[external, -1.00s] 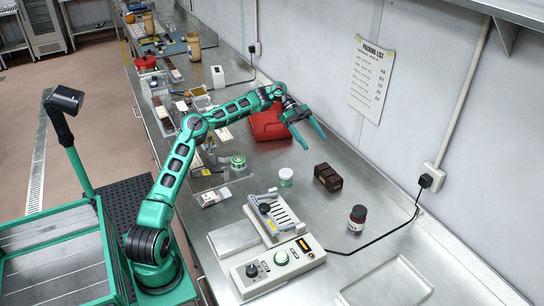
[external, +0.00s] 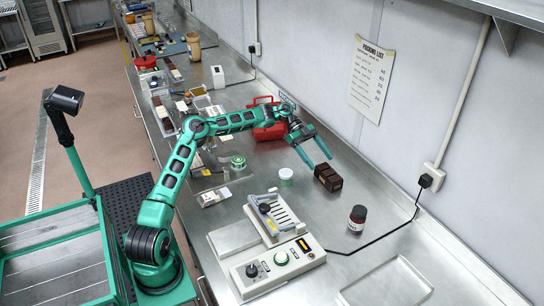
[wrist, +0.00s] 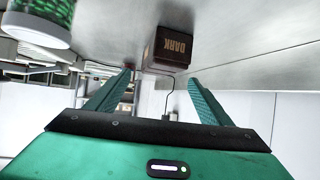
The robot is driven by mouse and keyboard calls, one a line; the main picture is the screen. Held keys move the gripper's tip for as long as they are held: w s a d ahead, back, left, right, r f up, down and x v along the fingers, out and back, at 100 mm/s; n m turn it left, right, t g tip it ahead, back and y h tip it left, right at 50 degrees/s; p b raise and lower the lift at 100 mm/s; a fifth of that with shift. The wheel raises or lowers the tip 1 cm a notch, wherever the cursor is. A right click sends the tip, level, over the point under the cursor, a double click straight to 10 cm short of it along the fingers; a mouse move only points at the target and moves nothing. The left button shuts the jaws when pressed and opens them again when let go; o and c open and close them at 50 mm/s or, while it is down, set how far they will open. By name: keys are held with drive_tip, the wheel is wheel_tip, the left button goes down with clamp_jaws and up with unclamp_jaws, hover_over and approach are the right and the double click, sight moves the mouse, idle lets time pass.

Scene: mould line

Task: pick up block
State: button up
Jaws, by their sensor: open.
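The block is a dark brown bar (external: 327,177) lying on the steel counter near the wall. In the wrist view the brown block (wrist: 168,47) shows the word DARK on its end face, beyond and between the fingertips. My gripper (external: 321,164) is open, its two green fingers pointing down toward the counter just behind the block. In the wrist view my gripper (wrist: 158,74) holds nothing between its fingers. I cannot tell whether a fingertip touches the block.
A grey sealing machine (external: 274,218) with a control box (external: 280,265) sits nearer. A red case (external: 268,130) lies behind. Counter around the block is bare.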

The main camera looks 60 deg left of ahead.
sight(329, 171)
drive_tip(key=x, duration=0.4)
drive_tip(key=shift+w+d+f, duration=0.15)
drive_tip(key=shift+d+f, duration=0.05)
drive_tip(key=shift+d, duration=0.15)
drive_tip(key=c, duration=1.7)
